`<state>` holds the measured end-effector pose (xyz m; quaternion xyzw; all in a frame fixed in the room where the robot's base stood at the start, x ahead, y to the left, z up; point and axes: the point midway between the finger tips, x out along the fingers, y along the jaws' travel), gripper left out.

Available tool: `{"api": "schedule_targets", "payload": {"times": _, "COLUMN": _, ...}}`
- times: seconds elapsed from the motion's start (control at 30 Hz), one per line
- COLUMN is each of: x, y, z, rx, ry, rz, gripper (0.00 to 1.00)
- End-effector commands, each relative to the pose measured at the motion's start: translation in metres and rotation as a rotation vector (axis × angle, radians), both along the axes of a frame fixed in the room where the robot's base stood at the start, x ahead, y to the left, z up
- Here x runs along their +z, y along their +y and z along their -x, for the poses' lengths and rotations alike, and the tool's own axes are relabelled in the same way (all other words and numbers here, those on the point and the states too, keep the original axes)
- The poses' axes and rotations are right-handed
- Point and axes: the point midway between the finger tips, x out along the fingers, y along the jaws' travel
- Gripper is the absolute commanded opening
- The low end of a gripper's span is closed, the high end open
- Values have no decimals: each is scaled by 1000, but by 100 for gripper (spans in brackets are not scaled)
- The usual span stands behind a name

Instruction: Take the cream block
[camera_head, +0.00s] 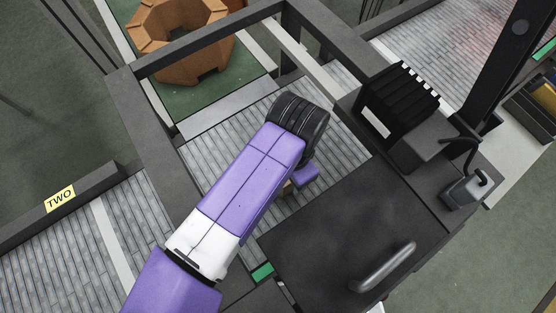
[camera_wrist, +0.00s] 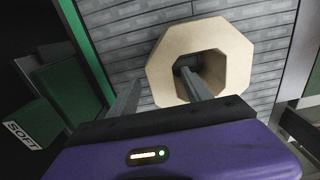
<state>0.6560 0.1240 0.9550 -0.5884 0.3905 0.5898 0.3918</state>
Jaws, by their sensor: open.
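The cream block (camera_wrist: 222,34) is an octagonal ring with an open middle, lying on grey slatted flooring in the wrist view. My gripper (camera_wrist: 160,76) is open, its two grey fingers reaching towards the ring's left wall. The right fingertip appears over or in the hole, and the left fingertip is just outside the ring's left edge. I cannot tell how deep the fingers are. The near part of the ring is hidden by my gripper. In the head view my arm covers nearly all of the block and the fingers.
In the head view a larger orange-brown octagonal ring (camera_head: 160,50) sits on a green surface at the back. A dark panel with a metal handle (camera_head: 383,268) lies to the right, with a black ribbed unit (camera_head: 398,105) beyond. A green box marked SOFT (camera_wrist: 62,95) stands left in the wrist view.

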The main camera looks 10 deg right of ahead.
Motion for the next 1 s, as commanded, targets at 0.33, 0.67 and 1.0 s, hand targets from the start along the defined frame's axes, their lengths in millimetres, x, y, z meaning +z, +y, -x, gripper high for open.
{"api": "schedule_targets", "payload": {"times": 0.33, "x": -42, "y": -1, "z": -3, "rx": -2, "ry": 2, "rz": 1, "gripper": 57}}
{"api": "schedule_targets", "payload": {"times": 0.67, "x": -60, "y": -1, "z": -4, "rx": -2, "ry": -1, "rz": 3, "gripper": 57}}
{"api": "schedule_targets", "payload": {"times": 1.0, "x": -59, "y": -1, "z": -3, "rx": -2, "ry": 0, "rz": 3, "gripper": 8}}
